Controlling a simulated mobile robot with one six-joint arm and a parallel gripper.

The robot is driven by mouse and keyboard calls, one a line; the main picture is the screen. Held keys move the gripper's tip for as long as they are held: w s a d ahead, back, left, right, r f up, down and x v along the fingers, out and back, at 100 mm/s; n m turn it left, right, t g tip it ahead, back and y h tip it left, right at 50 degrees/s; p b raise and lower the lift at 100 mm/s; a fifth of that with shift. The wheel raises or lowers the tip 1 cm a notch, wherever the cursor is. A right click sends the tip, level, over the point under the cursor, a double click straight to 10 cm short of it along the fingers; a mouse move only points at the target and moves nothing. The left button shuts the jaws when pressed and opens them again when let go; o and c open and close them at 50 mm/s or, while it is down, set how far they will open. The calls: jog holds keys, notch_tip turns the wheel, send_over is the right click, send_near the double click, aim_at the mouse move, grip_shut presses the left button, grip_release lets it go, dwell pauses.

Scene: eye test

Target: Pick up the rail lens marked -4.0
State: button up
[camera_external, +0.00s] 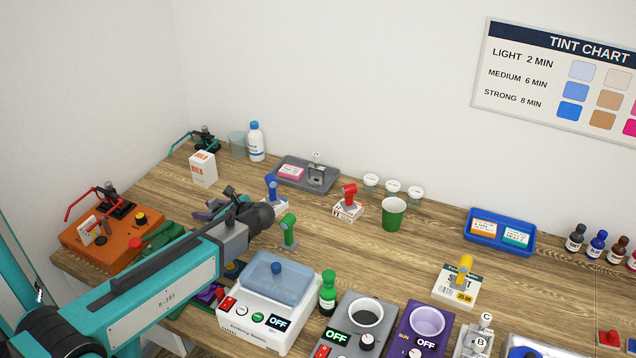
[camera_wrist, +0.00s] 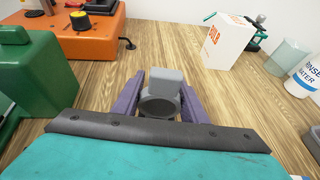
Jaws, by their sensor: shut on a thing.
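My gripper (camera_wrist: 163,92) has two purple fingers, shut on a grey piece with a round dark ring and a block-shaped top (camera_wrist: 165,76). It looks like a rail lens, but I can read no -4.0 mark on it. In the external view my gripper (camera_external: 208,211) is at the back left of the bench, and the held piece is hidden or too small to make out. Small stands with round heads, blue (camera_external: 271,186), red (camera_external: 348,194), green (camera_external: 288,229) and yellow (camera_external: 465,268), stand apart from my gripper. Their marks are unreadable.
An orange machine (camera_external: 110,240) and a green block (camera_wrist: 40,80) lie to the left. A white box (camera_external: 203,169), a clear cup (camera_external: 237,145) and a water bottle (camera_external: 256,141) stand behind. A white machine (camera_external: 262,312) stands in front. Bare wood lies beyond the held piece.

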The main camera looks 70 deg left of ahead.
jog(key=shift+r, duration=0.15)
notch_tip(320, 180, up, 10)
jog(key=b, duration=0.2)
dwell(0.8)
dwell(0.6)
